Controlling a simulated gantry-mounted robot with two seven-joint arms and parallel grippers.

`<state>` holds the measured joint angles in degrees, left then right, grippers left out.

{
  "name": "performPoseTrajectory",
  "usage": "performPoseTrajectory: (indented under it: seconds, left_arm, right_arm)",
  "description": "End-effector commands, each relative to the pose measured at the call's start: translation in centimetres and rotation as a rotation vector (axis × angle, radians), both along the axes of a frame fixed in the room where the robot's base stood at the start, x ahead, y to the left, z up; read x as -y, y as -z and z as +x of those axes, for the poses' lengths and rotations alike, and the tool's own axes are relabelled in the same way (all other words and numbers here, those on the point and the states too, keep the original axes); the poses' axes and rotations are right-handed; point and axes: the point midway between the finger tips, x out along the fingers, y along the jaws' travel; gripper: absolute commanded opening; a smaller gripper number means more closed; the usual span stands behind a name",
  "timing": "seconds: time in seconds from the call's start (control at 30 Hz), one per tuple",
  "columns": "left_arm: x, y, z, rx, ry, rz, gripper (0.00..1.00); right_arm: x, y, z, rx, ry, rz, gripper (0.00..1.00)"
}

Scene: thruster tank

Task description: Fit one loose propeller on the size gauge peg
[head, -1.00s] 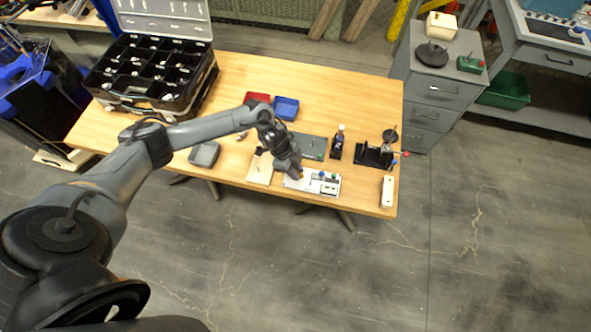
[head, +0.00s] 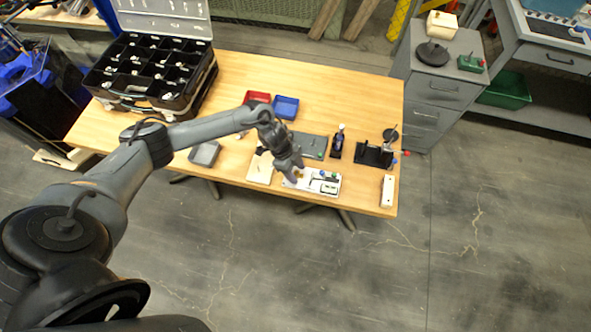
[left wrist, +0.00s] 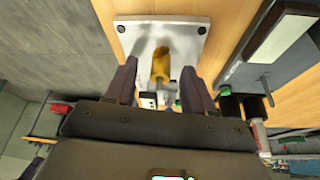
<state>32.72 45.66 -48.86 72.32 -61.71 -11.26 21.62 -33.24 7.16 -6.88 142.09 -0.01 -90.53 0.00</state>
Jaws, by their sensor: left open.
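A pale plate with corner screws (left wrist: 135,38) lies near the table's front edge; in the head view it is a white board (head: 330,190) with small coloured parts. A yellow, elongated piece (left wrist: 160,62) stands over the plate between my fingers; I cannot tell whether it is a propeller or part of the gauge. My left gripper (head: 294,178) is over the board's left end. Its fingers (left wrist: 158,72) are open, one on each side of the yellow piece, with gaps showing. No loose propeller or gauge peg can be made out for certain. My right gripper is out of view.
A compartment case (head: 150,70) fills the left back. The back right tabletop is clear.

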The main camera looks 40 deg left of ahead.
Motion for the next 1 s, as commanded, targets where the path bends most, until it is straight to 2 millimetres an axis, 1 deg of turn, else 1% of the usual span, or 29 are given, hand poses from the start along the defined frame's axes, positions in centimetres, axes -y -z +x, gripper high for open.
performPoseTrajectory:
  seconds: [0.13, 0.23, 0.5, 0.7, 0.87, 1.0]
  left_arm:
    - [-0.3, -0.7, -0.1, 0.001, 0.0, 0.0, 0.53]
    - [-0.8, -1.8, -0.2, 0.001, 0.001, 0.001, 0.53]
    - [-2.4, -6.1, -0.7, 0.002, 0.0, 0.001, 0.53]
    - [-3.5, -8.6, -1.1, 0.003, 0.0, 0.002, 0.53]
    - [-3.9, -9.9, -1.2, 0.001, 0.0, 0.0, 0.53]
    - [-4.0, -11.0, -1.3, 0.0, -0.001, 0.0, 0.53]
  right_arm:
    - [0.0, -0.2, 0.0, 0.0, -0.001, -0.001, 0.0]
    - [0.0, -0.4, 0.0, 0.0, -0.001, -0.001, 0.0]
    - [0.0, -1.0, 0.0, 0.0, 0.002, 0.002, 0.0]
    - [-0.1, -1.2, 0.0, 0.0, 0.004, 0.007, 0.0]
    - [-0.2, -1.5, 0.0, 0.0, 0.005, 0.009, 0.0]
    - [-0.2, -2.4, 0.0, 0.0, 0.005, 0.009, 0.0]
